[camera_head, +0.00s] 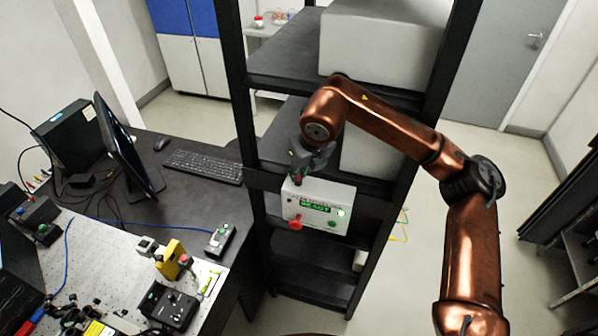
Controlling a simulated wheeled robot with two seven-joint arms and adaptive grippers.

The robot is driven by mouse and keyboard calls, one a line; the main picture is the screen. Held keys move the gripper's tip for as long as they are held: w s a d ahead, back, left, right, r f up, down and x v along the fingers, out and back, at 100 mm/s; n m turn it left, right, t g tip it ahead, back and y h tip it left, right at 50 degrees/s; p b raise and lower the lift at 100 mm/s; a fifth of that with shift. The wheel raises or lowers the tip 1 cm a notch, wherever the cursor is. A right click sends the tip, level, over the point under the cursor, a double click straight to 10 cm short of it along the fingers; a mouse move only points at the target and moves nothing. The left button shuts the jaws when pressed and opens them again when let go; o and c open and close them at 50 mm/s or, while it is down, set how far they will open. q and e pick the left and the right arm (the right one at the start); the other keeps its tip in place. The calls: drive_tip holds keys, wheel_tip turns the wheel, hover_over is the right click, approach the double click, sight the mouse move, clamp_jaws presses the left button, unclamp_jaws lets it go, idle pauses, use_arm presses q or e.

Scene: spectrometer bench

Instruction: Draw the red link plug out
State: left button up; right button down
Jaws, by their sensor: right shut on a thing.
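A pale control box (345,200) with a lit green READY display is mounted on the front of the black rack. My right gripper (299,177) is at the box's upper left edge, pointing down, and is shut on a small red piece, which looks like the red link plug (298,173). The gripper's dark fingers hide most of it. I cannot tell whether the plug is still seated or clear of its socket. A red knob or handle (296,222) sits at the box's lower left. My left gripper is not in view.
The black rack (243,90) has uprights on both sides of my right arm and grey cases (385,40) on its shelves. A desk at left holds a keyboard (203,166) and a monitor (122,145). An optical bench (95,250) with instruments is in the lower left.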

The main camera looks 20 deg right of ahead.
drive_tip(key=shift+r, duration=0.1)
drive_tip(key=shift+r+p, duration=0.95)
drive_tip(key=shift+r, duration=0.55)
